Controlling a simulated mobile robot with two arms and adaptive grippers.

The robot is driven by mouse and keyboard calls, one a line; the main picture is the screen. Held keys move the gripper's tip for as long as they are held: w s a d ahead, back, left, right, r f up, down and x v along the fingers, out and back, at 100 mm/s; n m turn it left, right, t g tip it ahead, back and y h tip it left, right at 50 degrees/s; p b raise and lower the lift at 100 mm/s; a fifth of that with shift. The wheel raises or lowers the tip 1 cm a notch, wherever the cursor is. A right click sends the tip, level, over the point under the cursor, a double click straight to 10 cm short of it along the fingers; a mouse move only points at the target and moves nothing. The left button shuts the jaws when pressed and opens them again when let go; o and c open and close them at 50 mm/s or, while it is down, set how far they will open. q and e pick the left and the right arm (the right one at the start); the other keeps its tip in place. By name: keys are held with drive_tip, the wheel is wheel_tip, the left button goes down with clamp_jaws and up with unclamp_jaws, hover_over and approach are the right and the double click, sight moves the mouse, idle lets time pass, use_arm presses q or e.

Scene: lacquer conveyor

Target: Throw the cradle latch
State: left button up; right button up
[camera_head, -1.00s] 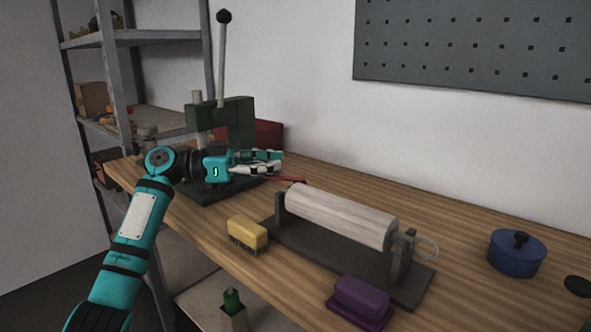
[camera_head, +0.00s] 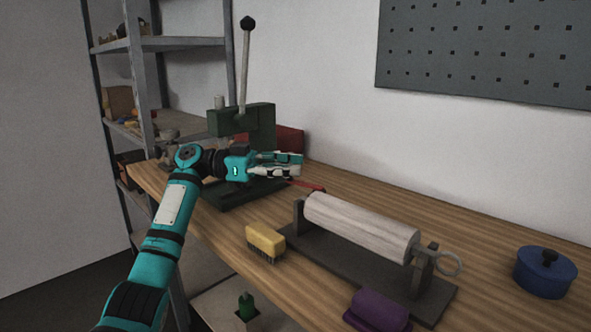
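The cradle (camera_head: 334,255) is a dark stand on the wooden bench, holding a pale wooden cylinder (camera_head: 362,226) lying between two uprights. My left gripper (camera_head: 301,165) is above the bench, just up and left of the red bar, apart from the cylinder. Its fingers point right, with nothing visible between them; how far apart they are is unclear. My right gripper is not in view.
A green press (camera_head: 256,124) with a tall lever stands behind my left gripper, a red box (camera_head: 290,141) behind it. A yellow brush (camera_head: 266,240), a purple block (camera_head: 379,309) and a blue lidded pot (camera_head: 545,272) stand around the cradle. The bench's back right is clear.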

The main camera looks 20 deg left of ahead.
use_arm(q)
drive_tip(key=o, duration=0.4)
drive_tip(key=shift+s+a+f, duration=0.1)
drive_tip(key=shift+a, duration=0.4)
drive_tip(key=shift+o, duration=0.6)
drive_tip(key=shift+d, duration=0.4)
drive_tip(key=v, duration=1.2)
